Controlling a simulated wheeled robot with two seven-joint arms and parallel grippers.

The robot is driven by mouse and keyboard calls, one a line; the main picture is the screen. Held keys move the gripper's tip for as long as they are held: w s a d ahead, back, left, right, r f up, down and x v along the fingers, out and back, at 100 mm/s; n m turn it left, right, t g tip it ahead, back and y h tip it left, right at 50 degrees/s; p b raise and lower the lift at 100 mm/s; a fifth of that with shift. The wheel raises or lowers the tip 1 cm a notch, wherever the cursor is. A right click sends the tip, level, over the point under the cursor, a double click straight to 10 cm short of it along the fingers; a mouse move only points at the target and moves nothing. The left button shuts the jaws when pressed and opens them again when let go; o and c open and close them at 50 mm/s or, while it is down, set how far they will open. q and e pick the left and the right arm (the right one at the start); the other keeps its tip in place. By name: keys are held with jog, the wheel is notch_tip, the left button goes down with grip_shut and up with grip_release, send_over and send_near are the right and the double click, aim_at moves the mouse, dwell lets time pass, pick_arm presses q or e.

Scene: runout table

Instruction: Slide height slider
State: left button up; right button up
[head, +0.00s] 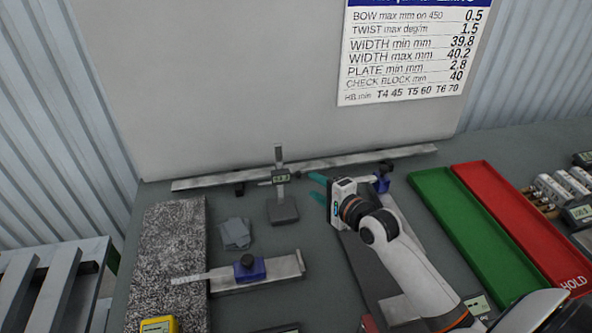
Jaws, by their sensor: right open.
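The height gauge stands on the table with a dark square base (283,211), an upright metal column (278,155) and a slider with a small digital display (281,176) about partway up the column. My right gripper (312,187) has teal fingers pointing left toward the gauge. It is open, empty, and just right of the slider; the picture does not settle whether the fingers touch it. My left gripper is not in view.
A metal bar (410,154) lies along the back. A speckled granite slab (165,250) is at left, with grey plates (235,232) and a blue-clamped bar (283,265) nearby. Green (447,200) and red (490,185) trays lie right. A limits sign (405,55) is behind.

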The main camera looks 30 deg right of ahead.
aim_at(300, 176)
jog(key=p+x, duration=0.1)
jog(key=x, duration=0.7)
jog(key=shift+w, duration=0.35)
grip_shut()
